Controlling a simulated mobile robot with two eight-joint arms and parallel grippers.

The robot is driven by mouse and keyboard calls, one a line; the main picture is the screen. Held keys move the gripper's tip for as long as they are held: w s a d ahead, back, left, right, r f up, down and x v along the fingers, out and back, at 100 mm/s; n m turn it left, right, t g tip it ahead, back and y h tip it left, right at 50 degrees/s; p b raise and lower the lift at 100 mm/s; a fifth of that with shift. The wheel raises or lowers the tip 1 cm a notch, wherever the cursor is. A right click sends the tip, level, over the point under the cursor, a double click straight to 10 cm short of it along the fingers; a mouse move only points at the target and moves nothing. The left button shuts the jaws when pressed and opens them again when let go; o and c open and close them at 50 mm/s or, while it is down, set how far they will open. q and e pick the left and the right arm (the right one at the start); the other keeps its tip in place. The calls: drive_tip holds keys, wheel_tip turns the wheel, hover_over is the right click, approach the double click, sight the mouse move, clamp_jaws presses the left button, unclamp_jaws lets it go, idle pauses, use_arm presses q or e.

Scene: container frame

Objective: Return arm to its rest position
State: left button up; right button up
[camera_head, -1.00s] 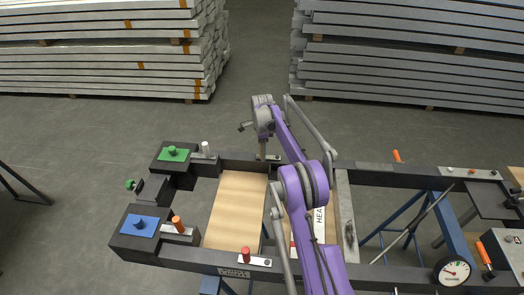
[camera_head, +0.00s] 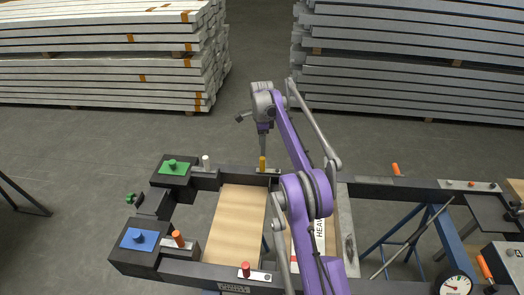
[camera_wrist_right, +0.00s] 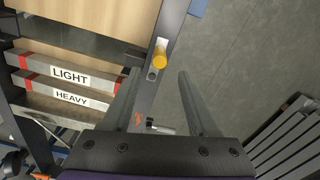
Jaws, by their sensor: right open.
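My right arm (camera_head: 309,195), purple and grey, reaches across the dark frame (camera_head: 190,268) in the head view. Its gripper (camera_head: 262,150) points down just above a yellow peg (camera_head: 262,163) on the frame's far rail. In the right wrist view the gripper (camera_wrist_right: 158,75) is open and empty, its two fingers apart. The yellow peg (camera_wrist_right: 160,60) shows between and beyond the fingertips there, apart from them. My left gripper is not in view.
Red, orange and white pegs stand on the frame, with green (camera_head: 174,168) and blue (camera_head: 140,239) blocks at its left. A wooden board (camera_head: 236,222) and bars marked LIGHT (camera_wrist_right: 70,75) and HEAVY (camera_wrist_right: 72,97) lie inside it. Beam stacks (camera_head: 110,60) stand behind, across open floor.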

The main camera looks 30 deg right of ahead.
drive_tip(key=shift+r, duration=0.1)
idle(0.5)
drive_tip(key=s+a+r+n+t, duration=0.1)
drive_tip(key=s+a+r+n, duration=0.45)
drive_tip(key=s+a, duration=0.2)
drive_tip(key=s+a+r+n+t, duration=0.2)
drive_tip(key=s+a+r+n, duration=0.3)
drive_tip(key=a, duration=0.4)
drive_tip(key=s+a+f+n, duration=0.3)
drive_tip(key=s+n, duration=0.1)
drive_tip(key=s, duration=0.3)
drive_tip(key=s+a+f+n+t, duration=0.1)
drive_tip(key=s+a+f+n, duration=0.2)
drive_tip(key=s, duration=0.5)
drive_tip(key=s+a+f+n+t, duration=0.1)
drive_tip(key=s+a+f+n, duration=0.2)
drive_tip(key=s, duration=0.5)
drive_tip(key=shift+a+f+n, duration=0.15)
drive_tip(key=shift+f+n, duration=0.4)
drive_tip(key=shift+n, duration=0.7)
drive_tip(key=shift+s+a+f+t, duration=0.1)
drive_tip(key=shift+s+f+t, duration=0.2)
